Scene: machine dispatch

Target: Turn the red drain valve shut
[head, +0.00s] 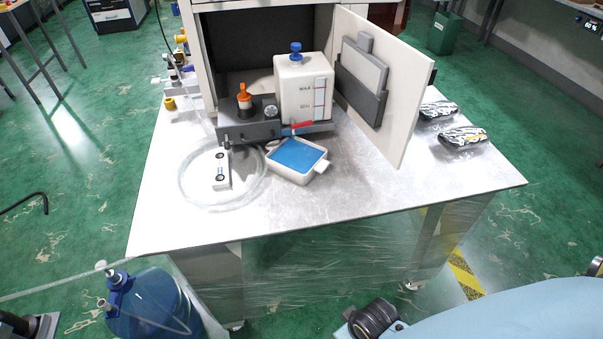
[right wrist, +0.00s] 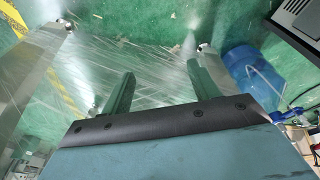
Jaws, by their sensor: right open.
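The red drain valve (head: 300,125) is a small lever at the front lower edge of the dark grey unit (head: 235,130), below the white tank (head: 303,90). Its handle lies roughly sideways, tilted slightly up to the right. Whether the valve is open or shut cannot be told. A white tray with blue liquid (head: 297,157) sits just below it on the table. My right gripper (right wrist: 161,70) is open and empty in the right wrist view, with floor and table legs beyond its fingers, away from the valve. My left gripper is not in view.
An open cabinet door (head: 385,85) stands right of the tank. A clear hose coil (head: 187,190) and white block (head: 221,168) lie left of the tray. The table front (head: 330,215) is clear. A blue bottle (head: 150,300) stands on the floor at lower left.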

